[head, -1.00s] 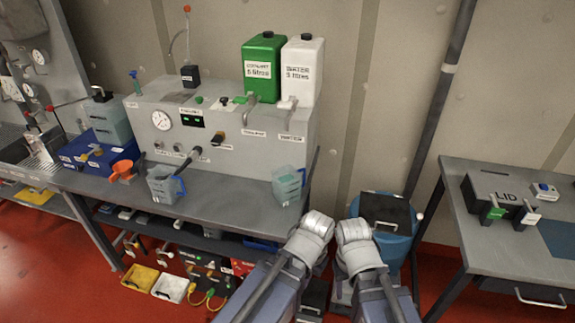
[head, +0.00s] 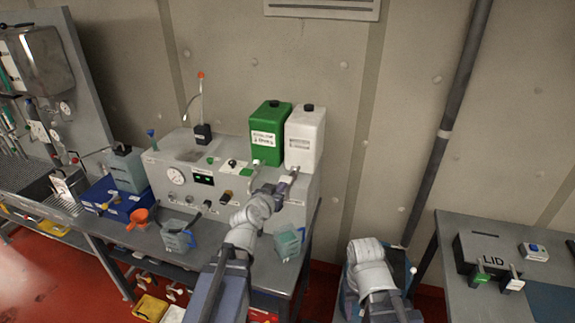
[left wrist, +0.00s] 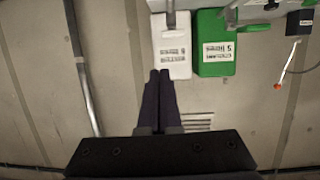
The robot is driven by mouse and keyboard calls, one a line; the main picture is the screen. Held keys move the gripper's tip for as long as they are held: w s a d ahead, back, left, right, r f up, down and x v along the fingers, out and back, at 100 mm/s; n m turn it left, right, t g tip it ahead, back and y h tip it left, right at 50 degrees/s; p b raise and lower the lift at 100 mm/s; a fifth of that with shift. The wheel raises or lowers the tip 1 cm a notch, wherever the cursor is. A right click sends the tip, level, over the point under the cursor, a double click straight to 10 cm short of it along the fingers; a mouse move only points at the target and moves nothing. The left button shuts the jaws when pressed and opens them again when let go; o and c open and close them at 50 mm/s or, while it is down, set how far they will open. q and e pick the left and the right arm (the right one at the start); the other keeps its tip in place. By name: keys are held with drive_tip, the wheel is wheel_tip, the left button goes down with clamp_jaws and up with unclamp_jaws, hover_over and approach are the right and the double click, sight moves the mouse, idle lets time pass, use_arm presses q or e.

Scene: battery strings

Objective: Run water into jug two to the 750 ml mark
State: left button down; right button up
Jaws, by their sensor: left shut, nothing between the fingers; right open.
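The white water container (head: 305,138) stands on the grey dispenser unit, beside the green coolant container (head: 268,132). My left gripper (head: 289,180) is shut and empty, in front of the water tap at the container's foot; it hides much of the tap. I cannot tell whether it touches it. In the left wrist view its closed fingers (left wrist: 160,75) overlap the lower picture edge of the white container (left wrist: 172,42). One translucent jug (head: 289,243) stands at the bench's right end, below the water outlet. Another jug (head: 178,236) stands left of it. Their numbers are unreadable. My right gripper is out of sight; only its arm shows.
An orange funnel (head: 137,218) and a blue tray (head: 112,200) with a jug-like container (head: 127,170) are on the left of the bench (head: 262,272). A side table (head: 455,285) with a grey LID box (head: 490,255) stands at right. A pipe runs up the wall.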

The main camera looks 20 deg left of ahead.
use_arm(q)
drive_tip(key=shift+w+a+r+n+t+y, duration=0.15)
drive_tip(key=shift+a+r, duration=0.35)
drive_tip(key=shift+r, duration=0.05)
drive_tip(key=shift+w+a+r+n+t+y, duration=0.1)
drive_tip(key=shift+a+r+n+t+y, duration=0.05)
drive_tip(key=shift+a+r, duration=0.35)
use_arm(e)
drive_tip(key=shift+w+r, duration=0.1)
drive_tip(key=shift+r, duration=0.4)
use_arm(q)
drive_tip(key=b, duration=0.2)
hover_over(284, 178)
drive_tip(key=s, duration=0.3)
wheel_tip(284, 178, down, 2)
drive_tip(key=f, duration=0.1)
drive_tip(key=shift+w+d+f+b, duration=0.15)
drive_tip(key=shift+d+f+b, duration=0.1)
drive_tip(key=shift+f+b, duration=0.75)
drive_tip(key=shift+w+d+f+b, duration=0.1)
drive_tip(key=shift+d+f+b, duration=0.1)
drive_tip(key=shift+f+b, duration=0.7)
use_arm(e)
wheel_tip(284, 178, down, 6)
drive_tip(key=shift+f, duration=0.25)
use_arm(q)
drive_tip(key=shift+r, duration=0.2)
